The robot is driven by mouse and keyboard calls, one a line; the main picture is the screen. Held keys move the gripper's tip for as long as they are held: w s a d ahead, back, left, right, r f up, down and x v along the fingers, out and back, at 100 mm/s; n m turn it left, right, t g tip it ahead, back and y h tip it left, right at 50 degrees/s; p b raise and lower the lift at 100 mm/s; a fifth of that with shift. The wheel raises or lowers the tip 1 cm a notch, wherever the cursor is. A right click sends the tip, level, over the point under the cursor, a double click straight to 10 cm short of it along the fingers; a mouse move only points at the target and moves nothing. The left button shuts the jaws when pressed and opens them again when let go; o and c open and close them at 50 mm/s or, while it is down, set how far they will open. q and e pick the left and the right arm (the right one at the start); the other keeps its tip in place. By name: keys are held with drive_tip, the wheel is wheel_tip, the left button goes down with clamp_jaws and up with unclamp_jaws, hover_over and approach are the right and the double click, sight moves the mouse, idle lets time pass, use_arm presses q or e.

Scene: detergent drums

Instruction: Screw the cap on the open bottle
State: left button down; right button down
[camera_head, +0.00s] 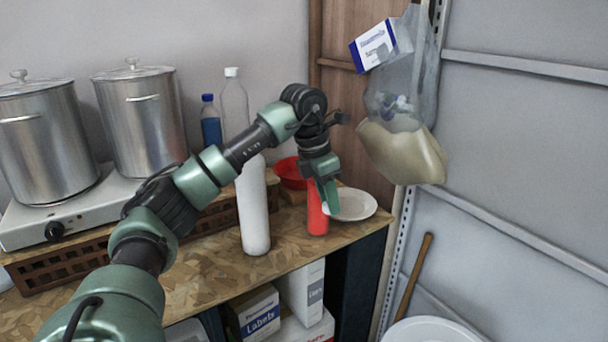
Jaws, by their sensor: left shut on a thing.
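A red bottle (316,222) stands upright near the right end of the wooden counter. My left gripper (326,196) points down at it, and its green fingers overlap the bottle's upper part. The gripper is shut on the red bottle, as far as I can see. The bottle's top is hidden by the gripper, so I cannot tell whether it is open. A white bottle (254,215) stands upright to its left, its top hidden behind my arm. I cannot make out a loose cap. My right gripper is not in view.
A white plate (354,204) and a red bowl (289,170) are close to the gripper. A clear bottle (234,100) with a white cap and a blue bottle (210,124) stand behind my arm. Two steel pots (142,120) are at left. A bag (405,130) hangs at right.

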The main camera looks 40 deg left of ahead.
use_arm(q)
drive_tip(key=s+d+f+m+g, duration=0.2)
drive_tip(key=d+m, duration=0.4)
drive_tip(key=m, duration=0.4)
drive_tip(key=s+d+f+m+g+y, duration=0.1)
drive_tip(key=s+d+f+m, duration=0.4)
drive_tip(key=m, duration=0.5)
drive_tip(key=s+d+f+m+g, duration=0.3)
drive_tip(key=s+d+m, duration=0.2)
drive_tip(key=d+m, duration=0.4)
drive_tip(key=shift+s+f+m, duration=0.15)
drive_tip(key=shift+s+m, duration=0.25)
drive_tip(key=shift+m, duration=0.4)
